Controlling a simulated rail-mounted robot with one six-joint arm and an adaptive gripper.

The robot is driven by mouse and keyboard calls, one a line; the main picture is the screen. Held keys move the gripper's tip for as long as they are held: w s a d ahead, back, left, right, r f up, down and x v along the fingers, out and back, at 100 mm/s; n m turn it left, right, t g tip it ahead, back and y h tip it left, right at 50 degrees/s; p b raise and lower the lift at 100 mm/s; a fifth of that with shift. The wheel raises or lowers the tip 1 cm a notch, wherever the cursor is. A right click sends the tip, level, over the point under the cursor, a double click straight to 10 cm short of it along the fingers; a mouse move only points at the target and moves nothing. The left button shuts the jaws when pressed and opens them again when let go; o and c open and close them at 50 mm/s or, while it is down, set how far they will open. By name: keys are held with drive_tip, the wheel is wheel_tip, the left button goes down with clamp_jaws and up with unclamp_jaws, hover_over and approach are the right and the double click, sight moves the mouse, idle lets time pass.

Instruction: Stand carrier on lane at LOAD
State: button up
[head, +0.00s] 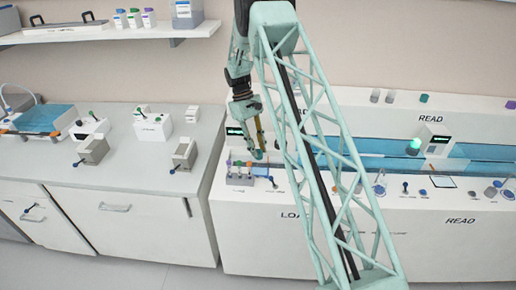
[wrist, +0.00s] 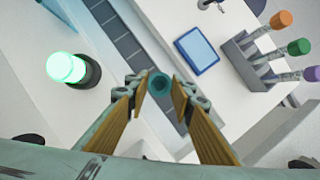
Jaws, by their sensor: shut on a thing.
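My gripper (wrist: 160,88) is shut on a small teal round piece with a dark hole in its top, which I take to be the carrier (wrist: 159,82). It sits between the two yellow-brown fingertips. In the head view my gripper (head: 259,150) hangs over the left end of the white bench, and the carrier is too small to make out there. The lane (wrist: 122,38) shows in the wrist view as a grey segmented strip passing under the carrier; the gap between them is hard to judge.
A rack (wrist: 240,60) with orange, green and purple capped tubes stands right of the lane, beside a blue-topped square pad (wrist: 197,51). A lit green lamp (wrist: 67,68) stands on the left. A grey counter (head: 130,165) with several white devices lies left in the head view.

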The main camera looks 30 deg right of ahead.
drive_tip(key=shift+f+b, duration=0.3)
drive_tip(key=shift+f, duration=1.6)
drive_tip(key=shift+f, duration=0.8)
idle(0.5)
drive_tip(key=o, duration=0.8)
drive_tip(key=shift+r, duration=0.2)
drive_tip(key=shift+v, duration=5.85)
drive_tip(key=shift+r, duration=0.1)
